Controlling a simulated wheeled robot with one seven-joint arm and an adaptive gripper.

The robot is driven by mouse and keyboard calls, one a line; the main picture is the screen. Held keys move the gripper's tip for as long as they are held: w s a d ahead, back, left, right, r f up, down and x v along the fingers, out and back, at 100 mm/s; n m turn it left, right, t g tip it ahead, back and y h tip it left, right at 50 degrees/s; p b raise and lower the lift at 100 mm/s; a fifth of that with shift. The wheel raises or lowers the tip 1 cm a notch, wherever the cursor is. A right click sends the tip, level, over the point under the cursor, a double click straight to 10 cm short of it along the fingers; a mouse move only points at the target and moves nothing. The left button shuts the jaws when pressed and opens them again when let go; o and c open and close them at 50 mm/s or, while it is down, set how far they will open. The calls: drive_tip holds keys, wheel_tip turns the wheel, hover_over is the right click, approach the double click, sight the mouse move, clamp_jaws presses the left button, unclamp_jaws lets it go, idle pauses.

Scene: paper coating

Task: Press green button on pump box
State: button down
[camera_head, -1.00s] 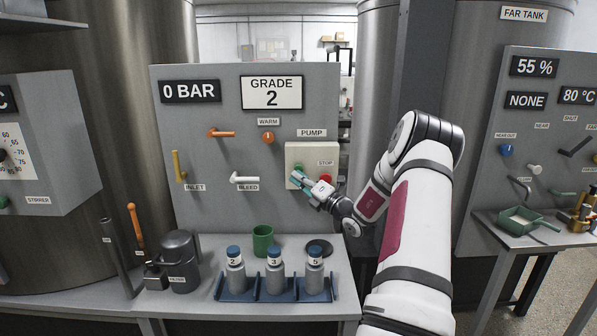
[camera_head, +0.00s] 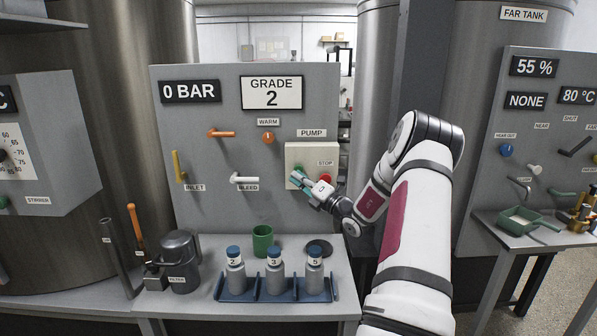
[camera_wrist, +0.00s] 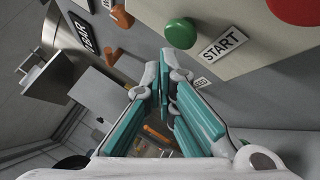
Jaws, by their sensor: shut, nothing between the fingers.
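The pump box (camera_head: 312,152) is a cream box on the grey panel, under the PUMP label. Its green button shows in the wrist view (camera_wrist: 181,33), beside a START label (camera_wrist: 222,44). The red stop button (camera_head: 325,179) is to its right and also shows in the wrist view (camera_wrist: 295,8). My gripper (camera_head: 297,176) is at the lower left of the box and covers most of the green button in the head view. In the wrist view its teal fingers (camera_wrist: 163,88) are together and empty, with their tips just below the green button. I cannot tell whether they touch it.
The panel has a BLEED lever (camera_head: 244,180), an INLET lever (camera_head: 179,167) and a 0 BAR display (camera_head: 190,91). Below are a green cup (camera_head: 262,240) and a blue rack (camera_head: 258,297) with numbered bottles. Another panel stands at the right.

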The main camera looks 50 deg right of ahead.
drive_tip(key=shift+w+d, duration=0.1)
drive_tip(key=shift+w+d, duration=0.15)
drive_tip(key=shift+d, duration=0.05)
drive_tip(key=shift+w+d, duration=0.3)
drive_tip(key=shift+d, duration=0.1)
idle(0.9)
idle(0.3)
drive_tip(key=shift+s+a+p, duration=0.45)
drive_tip(key=shift+s+a, duration=0.15)
drive_tip(key=shift+a, duration=0.1)
drive_tip(key=shift+a, duration=0.1)
drive_tip(key=s+a+p, duration=0.1)
drive_tip(key=a, duration=0.1)
drive_tip(key=s+a+p, duration=0.1)
drive_tip(key=s+p, duration=0.1)
drive_tip(key=shift+s+a, duration=0.15)
drive_tip(key=shift+a, duration=0.2)
